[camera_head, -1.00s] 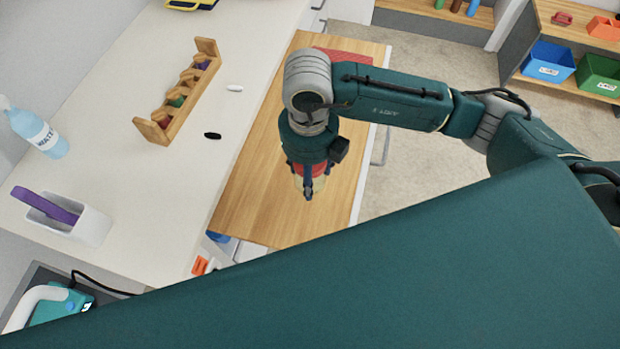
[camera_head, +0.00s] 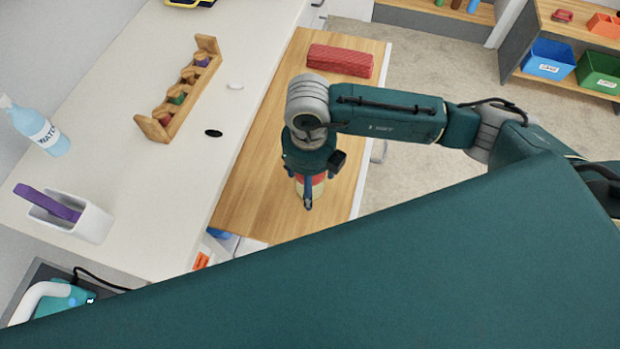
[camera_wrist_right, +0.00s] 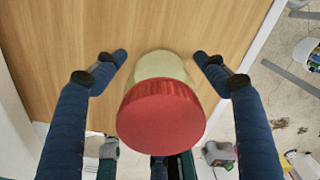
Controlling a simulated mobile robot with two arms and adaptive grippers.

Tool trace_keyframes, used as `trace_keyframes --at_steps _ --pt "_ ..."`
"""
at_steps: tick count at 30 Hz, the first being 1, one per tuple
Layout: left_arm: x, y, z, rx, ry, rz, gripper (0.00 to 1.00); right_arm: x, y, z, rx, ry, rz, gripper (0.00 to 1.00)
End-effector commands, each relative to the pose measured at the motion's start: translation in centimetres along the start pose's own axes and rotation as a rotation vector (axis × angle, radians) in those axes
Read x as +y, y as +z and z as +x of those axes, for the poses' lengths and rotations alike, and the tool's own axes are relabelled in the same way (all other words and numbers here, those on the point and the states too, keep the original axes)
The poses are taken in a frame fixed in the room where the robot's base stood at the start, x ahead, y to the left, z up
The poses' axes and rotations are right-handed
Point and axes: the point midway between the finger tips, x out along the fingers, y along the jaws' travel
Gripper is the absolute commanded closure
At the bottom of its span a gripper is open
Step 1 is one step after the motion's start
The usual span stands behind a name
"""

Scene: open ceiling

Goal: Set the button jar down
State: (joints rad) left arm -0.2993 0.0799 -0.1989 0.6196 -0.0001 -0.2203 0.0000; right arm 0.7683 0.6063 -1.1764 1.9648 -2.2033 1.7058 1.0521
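The button jar has a red lid (camera_wrist_right: 161,112) and a pale yellowish body (camera_wrist_right: 160,66). It stands on the wooden tabletop (camera_wrist_right: 200,22) in the right wrist view. My right gripper (camera_wrist_right: 160,57) is open, with its two dark fingers on either side of the jar and visible gaps to it. In the head view my right gripper (camera_head: 308,203) points down over the wooden top, and the jar (camera_head: 316,180) shows partly behind its fingers. My left gripper is not in view.
A red box (camera_head: 340,60) lies at the far end of the wooden top. Bare wood surrounds the jar.

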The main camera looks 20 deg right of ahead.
Motion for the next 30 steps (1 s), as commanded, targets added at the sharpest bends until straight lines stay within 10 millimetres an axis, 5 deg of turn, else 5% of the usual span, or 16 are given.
trace_keyframes --at_steps 10,21,30 --pt "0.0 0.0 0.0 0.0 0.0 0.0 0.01 0.1 0.1 -1.2 -0.004 0.003 0.0 0.28" --pt "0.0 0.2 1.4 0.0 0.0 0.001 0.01 0.0 0.2 -8.9 -0.006 0.001 -0.001 0.28" --pt "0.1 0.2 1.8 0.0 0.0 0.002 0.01 0.0 0.0 -12.2 0.0 0.0 0.0 0.28"
